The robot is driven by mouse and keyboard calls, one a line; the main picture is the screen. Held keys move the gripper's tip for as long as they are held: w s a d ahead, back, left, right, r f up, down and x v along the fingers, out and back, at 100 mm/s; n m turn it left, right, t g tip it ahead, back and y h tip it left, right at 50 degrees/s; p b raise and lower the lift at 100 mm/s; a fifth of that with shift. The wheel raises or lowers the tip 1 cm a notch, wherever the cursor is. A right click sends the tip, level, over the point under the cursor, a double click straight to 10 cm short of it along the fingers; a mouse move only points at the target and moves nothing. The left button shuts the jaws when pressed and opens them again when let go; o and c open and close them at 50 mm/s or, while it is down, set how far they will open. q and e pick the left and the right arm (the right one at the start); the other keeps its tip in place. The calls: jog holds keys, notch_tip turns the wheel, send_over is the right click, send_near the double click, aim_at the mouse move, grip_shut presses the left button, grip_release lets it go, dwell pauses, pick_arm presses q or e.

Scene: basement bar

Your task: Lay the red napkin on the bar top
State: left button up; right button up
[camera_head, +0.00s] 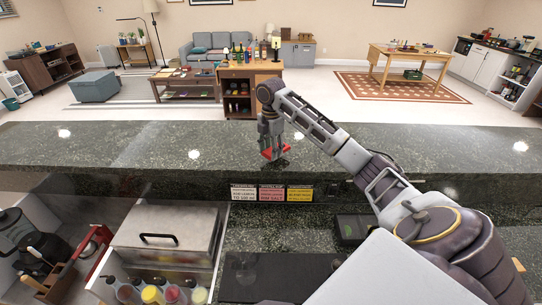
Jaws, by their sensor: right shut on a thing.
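The red napkin (269,154) is in the head view, at the tips of my right gripper (272,148). My right gripper points down and is shut on the napkin. It is over the dark green stone bar top (130,146), near the middle of its length. The napkin is low, at or just above the bar top; I cannot tell whether it touches. My right arm comes in from the lower right. My left gripper is not in view.
Below the bar's near edge are a lidded steel box (168,228), several bottles (152,294) and three small signs (271,194). A small dark box (352,229) sits on the lower counter. The bar top is clear to both sides. A wooden cabinet (240,92) stands beyond.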

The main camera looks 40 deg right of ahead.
jog(key=shift+f+p, duration=0.3)
jog(key=shift+f, duration=1.25)
jog(key=shift+f, duration=0.1)
jog(key=o, duration=0.7)
jog(key=shift+c, duration=0.2)
jog(key=shift+r+b, duration=0.5)
jog(key=shift+r, duration=2.7)
jog(key=shift+r+p, duration=0.4)
jog(key=shift+r, duration=2.5)
